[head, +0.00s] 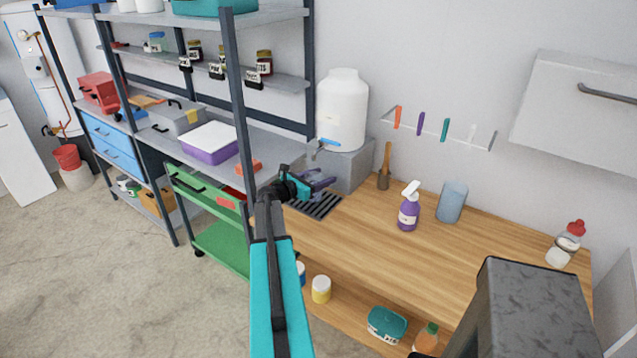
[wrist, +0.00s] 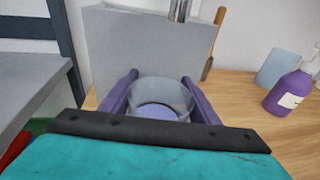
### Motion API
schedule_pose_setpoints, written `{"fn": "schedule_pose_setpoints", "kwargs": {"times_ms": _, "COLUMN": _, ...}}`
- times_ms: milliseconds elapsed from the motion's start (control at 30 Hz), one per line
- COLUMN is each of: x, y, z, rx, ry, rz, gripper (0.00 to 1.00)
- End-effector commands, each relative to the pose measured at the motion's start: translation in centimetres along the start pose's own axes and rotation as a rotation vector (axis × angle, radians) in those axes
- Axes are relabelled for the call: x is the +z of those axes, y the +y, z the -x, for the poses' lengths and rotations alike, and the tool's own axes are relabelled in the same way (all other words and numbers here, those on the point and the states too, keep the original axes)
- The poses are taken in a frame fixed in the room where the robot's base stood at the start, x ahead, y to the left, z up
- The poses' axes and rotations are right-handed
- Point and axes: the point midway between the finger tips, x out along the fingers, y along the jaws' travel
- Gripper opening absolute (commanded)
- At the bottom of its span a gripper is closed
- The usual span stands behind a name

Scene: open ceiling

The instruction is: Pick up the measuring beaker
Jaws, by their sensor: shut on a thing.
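The measuring beaker (wrist: 162,91) is a clear grey, round, open-topped vessel in the wrist view. It sits between the two purple fingers of my gripper (wrist: 160,100), which are shut on it from both sides. Its lower part is hidden behind the dark bar of my gripper. In the head view my gripper (head: 318,181) is above the left end of the wooden counter, by the dark drain grate. The beaker cannot be made out clearly there.
A white tank (head: 342,108) stands on a grey block (head: 348,166) just behind my gripper. Metal shelving (head: 236,110) rises to the left.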

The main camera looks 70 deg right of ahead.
Motion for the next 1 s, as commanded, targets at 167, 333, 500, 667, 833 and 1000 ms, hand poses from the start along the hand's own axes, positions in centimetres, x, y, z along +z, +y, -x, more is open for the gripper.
{"fn": "schedule_pose_setpoints", "kwargs": {"times_ms": 167, "x": 0.2, "y": 0.0, "z": 0.0, "rx": 0.0, "ry": -0.001, "rz": 0.0, "gripper": 0.25}}
{"fn": "schedule_pose_setpoints", "kwargs": {"times_ms": 333, "x": 0.5, "y": 0.0, "z": 0.1, "rx": 0.0, "ry": -0.001, "rz": -0.001, "gripper": 0.25}}
{"fn": "schedule_pose_setpoints", "kwargs": {"times_ms": 500, "x": 0.9, "y": 0.0, "z": 0.1, "rx": 0.0, "ry": 0.0, "rz": 0.0, "gripper": 0.25}}
{"fn": "schedule_pose_setpoints", "kwargs": {"times_ms": 667, "x": 1.7, "y": 0.0, "z": 0.3, "rx": 0.0, "ry": -0.001, "rz": -0.002, "gripper": 0.25}}
{"fn": "schedule_pose_setpoints", "kwargs": {"times_ms": 833, "x": 2.7, "y": -0.1, "z": 0.3, "rx": -0.001, "ry": -0.001, "rz": -0.001, "gripper": 0.25}}
{"fn": "schedule_pose_setpoints", "kwargs": {"times_ms": 1000, "x": 3.3, "y": -0.1, "z": 1.0, "rx": 0.0, "ry": 0.0, "rz": 0.0, "gripper": 0.25}}
